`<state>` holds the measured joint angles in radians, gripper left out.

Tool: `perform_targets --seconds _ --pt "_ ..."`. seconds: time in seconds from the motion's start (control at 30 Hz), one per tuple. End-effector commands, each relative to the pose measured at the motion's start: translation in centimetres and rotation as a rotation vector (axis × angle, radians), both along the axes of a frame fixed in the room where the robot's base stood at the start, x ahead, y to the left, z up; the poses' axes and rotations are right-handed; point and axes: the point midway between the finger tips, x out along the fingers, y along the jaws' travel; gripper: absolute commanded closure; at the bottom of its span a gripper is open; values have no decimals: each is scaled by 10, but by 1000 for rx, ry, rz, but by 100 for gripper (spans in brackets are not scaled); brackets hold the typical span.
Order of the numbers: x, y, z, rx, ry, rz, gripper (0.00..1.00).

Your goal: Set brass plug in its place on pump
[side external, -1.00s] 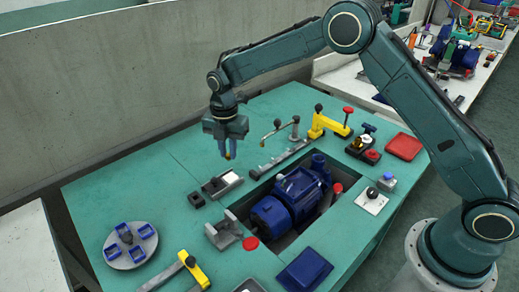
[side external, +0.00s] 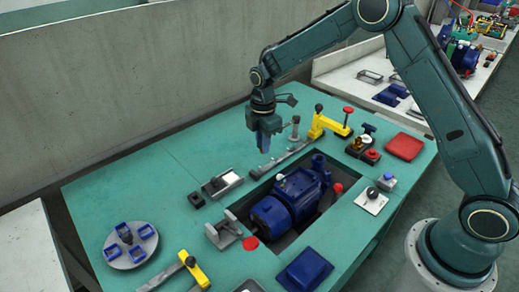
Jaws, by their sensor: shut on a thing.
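The blue pump (side external: 290,200) lies in a dark rectangular opening in the green table. My gripper (side external: 264,147) is above the table, behind and a little left of the pump, with its fingers pointing down. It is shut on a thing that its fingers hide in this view. I cannot make out the brass plug itself now, nor its place on the pump.
A yellow clamp (side external: 328,124) and a grey bar (side external: 283,160) stand near the gripper. A round grey tray (side external: 112,250) with blue cups is at the left. A red tray (side external: 404,146) and a blue tray (side external: 303,270) flank the opening.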

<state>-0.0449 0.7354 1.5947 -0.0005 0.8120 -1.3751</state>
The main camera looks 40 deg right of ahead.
Motion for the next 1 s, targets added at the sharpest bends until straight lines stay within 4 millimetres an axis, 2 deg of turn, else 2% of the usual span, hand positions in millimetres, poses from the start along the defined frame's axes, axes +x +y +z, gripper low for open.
perform_targets --seconds 0.1,0.5,0.8,1.0 --pt "-14 -24 -1 0 0 -173 100" --pt "-68 -90 -7 0 1 -751 100" --pt "-113 -126 -10 0 1 -1166 100" --pt "-135 -139 -11 -1 0 -1350 100"
